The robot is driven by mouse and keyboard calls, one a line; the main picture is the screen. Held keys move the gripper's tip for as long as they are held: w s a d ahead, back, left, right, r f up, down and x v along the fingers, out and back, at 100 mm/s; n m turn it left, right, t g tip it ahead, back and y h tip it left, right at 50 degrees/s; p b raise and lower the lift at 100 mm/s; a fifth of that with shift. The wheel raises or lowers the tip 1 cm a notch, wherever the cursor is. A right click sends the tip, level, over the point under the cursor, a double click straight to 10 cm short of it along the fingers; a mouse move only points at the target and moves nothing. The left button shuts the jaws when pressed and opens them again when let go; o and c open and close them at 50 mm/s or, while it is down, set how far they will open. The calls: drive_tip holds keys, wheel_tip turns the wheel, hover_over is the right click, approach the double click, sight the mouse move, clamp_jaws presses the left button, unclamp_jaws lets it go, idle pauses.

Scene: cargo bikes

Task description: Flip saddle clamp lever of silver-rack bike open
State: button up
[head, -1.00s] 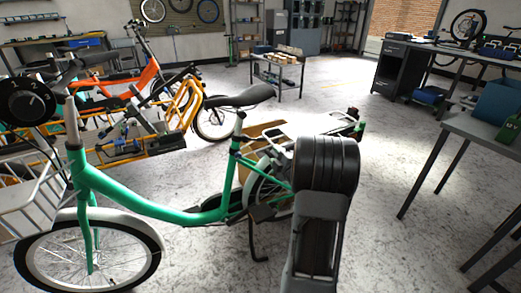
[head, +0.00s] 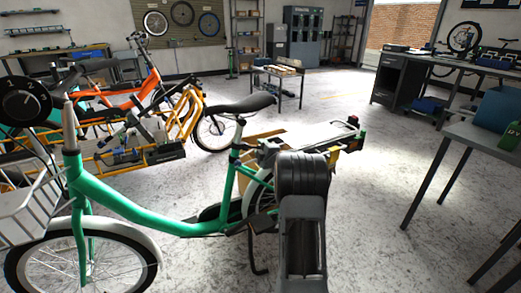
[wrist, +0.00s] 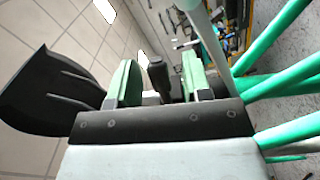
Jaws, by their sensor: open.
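A green bike (head: 150,215) with a pale rear rack (head: 322,134) stands at the left and middle of the head view. Its black saddle (head: 250,103) sits on a silver seatpost (head: 238,132). The saddle clamp and its lever are too small to make out there. In the wrist view the saddle (wrist: 45,95) is at the left and green frame tubes (wrist: 285,80) are at the right. My gripper (wrist: 158,78) is open, its green pads apart. A dark cylindrical piece (wrist: 155,72) shows between them; I cannot tell whether it is the lever. My arm hides the gripper in the head view.
An orange bike (head: 145,90) and a yellow-framed cargo bike (head: 185,115) stand behind at the left. A grey table (head: 470,135) with a blue bin (head: 497,108) stands at the right. The floor between the green bike and that table is clear.

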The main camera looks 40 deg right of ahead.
drive_tip(key=shift+w, duration=0.1)
clamp_jaws()
idle(0.4)
